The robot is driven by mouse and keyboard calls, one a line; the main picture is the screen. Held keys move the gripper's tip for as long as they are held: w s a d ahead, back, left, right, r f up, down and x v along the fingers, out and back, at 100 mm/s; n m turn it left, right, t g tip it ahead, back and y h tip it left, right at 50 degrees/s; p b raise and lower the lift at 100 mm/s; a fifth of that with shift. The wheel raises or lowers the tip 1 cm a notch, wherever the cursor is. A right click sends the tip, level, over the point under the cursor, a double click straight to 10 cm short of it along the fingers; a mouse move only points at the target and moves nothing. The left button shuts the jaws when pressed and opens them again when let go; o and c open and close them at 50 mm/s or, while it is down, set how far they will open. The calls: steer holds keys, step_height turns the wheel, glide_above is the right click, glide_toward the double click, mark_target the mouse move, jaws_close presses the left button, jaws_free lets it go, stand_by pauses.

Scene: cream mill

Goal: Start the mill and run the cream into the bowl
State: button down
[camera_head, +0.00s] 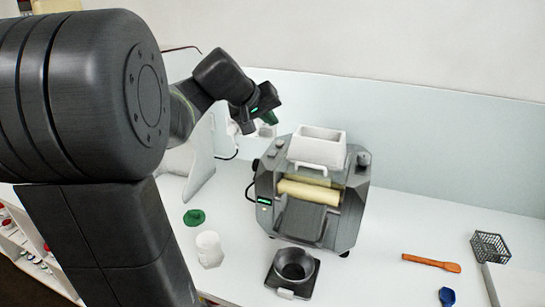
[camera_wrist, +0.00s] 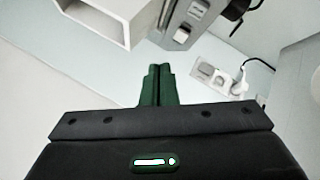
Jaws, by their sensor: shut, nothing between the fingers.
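The mill (camera_head: 348,205) is a grey machine on the counter with a cream-coloured roller (camera_head: 308,193) across its front and a small lit green display (camera_head: 264,201) at its left front. A white open hopper (camera_head: 318,148) sits on top; it also shows at the upper left of the wrist view (camera_wrist: 122,28). A grey part with small switches (camera_wrist: 188,25) shows beside it. A dark bowl (camera_head: 295,265) stands on a black square base in front of the mill. My gripper (camera_head: 272,119) is above and behind the mill's left side, its green fingers (camera_wrist: 160,70) shut and empty, apart from everything.
A white wall socket (camera_wrist: 220,78) with a plug is on the back wall. A white cup (camera_head: 208,249) and a green item (camera_head: 194,217) stand left of the mill. An orange spatula (camera_head: 432,263), a blue item (camera_head: 447,296) and a dark wire basket (camera_head: 490,247) lie right, with free counter between.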

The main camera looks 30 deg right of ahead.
mark_target(270, 154)
step_height(270, 154, down, 7)
steer(key=b, duration=0.4)
steer(key=shift+r+b, duration=0.15)
steer(key=shift+b, duration=0.2)
stand_by(1.5)
steer(key=shift+f+b, duration=0.4)
steer(key=shift+b, duration=0.1)
steer(key=shift+f+b, duration=0.4)
stand_by(0.5)
steer(key=shift+r, duration=0.1)
steer(key=shift+r+p, duration=0.5)
steer(key=shift+r, duration=0.2)
steer(key=shift+r, duration=0.1)
step_height(270, 154, up, 5)
steer(key=p, duration=0.3)
steer(key=shift+p, duration=0.4)
